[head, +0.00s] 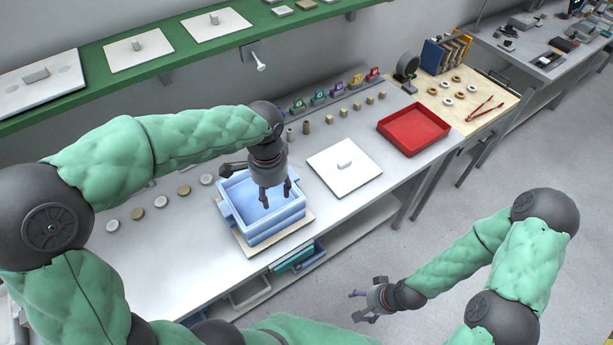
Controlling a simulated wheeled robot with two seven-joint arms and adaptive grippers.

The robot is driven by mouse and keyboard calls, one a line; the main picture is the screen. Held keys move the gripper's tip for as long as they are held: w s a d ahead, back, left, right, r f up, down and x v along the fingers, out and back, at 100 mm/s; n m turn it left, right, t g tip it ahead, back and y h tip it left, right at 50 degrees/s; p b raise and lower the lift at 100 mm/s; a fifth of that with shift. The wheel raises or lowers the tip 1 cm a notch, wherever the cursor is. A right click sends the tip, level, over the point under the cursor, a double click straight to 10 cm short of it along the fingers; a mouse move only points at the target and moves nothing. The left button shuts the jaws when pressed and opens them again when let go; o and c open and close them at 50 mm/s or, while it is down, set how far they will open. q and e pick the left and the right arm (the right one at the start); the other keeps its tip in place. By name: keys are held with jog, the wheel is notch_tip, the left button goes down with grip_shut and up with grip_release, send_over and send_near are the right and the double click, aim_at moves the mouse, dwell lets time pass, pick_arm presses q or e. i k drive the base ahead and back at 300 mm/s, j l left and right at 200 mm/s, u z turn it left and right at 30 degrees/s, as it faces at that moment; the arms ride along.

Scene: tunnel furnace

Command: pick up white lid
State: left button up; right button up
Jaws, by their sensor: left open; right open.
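A square white lid (329,178) with a small block handle (345,164) lies flat on the grey bench, right of the blue box. My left gripper (275,197) points down over the open blue box (240,203), its fingers apart with nothing between them. It is to the left of the white lid and apart from it. My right gripper (360,306) is open and empty, low over the floor in front of the bench. More white lids with handles (138,50) lie on the green shelf above.
The blue box stands on a pale board (245,250). A red tray (413,130) sits right of the lid. Small cylinders (330,120) stand in a row behind the lid, and discs (161,202) lie left of the box. The green shelf (90,67) overhangs the back.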

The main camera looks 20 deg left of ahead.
aim_at(343, 166)
jog(key=i+l, duration=0.9)
jog(key=i, duration=0.15)
